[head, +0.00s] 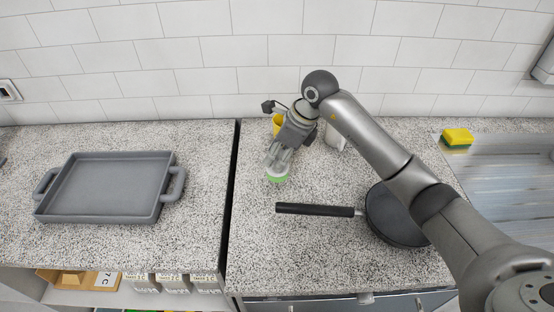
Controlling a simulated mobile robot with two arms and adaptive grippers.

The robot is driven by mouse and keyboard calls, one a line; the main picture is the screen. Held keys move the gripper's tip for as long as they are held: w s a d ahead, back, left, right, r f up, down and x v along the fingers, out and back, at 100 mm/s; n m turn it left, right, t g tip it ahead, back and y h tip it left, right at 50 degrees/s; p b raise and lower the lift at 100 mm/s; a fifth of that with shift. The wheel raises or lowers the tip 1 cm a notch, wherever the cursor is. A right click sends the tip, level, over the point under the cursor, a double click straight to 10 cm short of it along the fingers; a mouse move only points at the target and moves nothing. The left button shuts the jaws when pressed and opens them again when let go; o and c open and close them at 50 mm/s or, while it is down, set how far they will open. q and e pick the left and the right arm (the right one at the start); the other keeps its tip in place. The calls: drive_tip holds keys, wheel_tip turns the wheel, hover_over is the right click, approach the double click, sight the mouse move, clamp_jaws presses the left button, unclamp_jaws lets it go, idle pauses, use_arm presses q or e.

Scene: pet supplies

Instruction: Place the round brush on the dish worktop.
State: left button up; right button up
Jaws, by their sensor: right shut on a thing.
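My right gripper (278,160) reaches in from the right over the speckled worktop and points down. It is shut on a small round thing with a green rim and a pale middle, which looks like the round brush (278,179). Most of the brush is hidden by the fingers. It is low over the right-hand worktop (262,245); I cannot tell whether it touches the surface. My left gripper is not in view.
A black frying pan (388,222) lies just right of the brush, its handle pointing left. A sponge (457,136) sits by the metal drainer (515,180). A grey tray (105,190) is left of the dark gap.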

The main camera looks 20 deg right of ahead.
drive_tip(key=shift+w+f, duration=0.25)
drive_tip(key=shift+f, duration=0.1)
wheel_tip(320, 180, down, 3)
drive_tip(key=shift+r+p, duration=0.1)
drive_tip(key=shift+p, duration=0.95)
drive_tip(key=shift+f+b, duration=0.3)
drive_tip(key=shift+f, duration=0.05)
drive_tip(key=o, duration=1)
drive_tip(key=shift+r, duration=0.15)
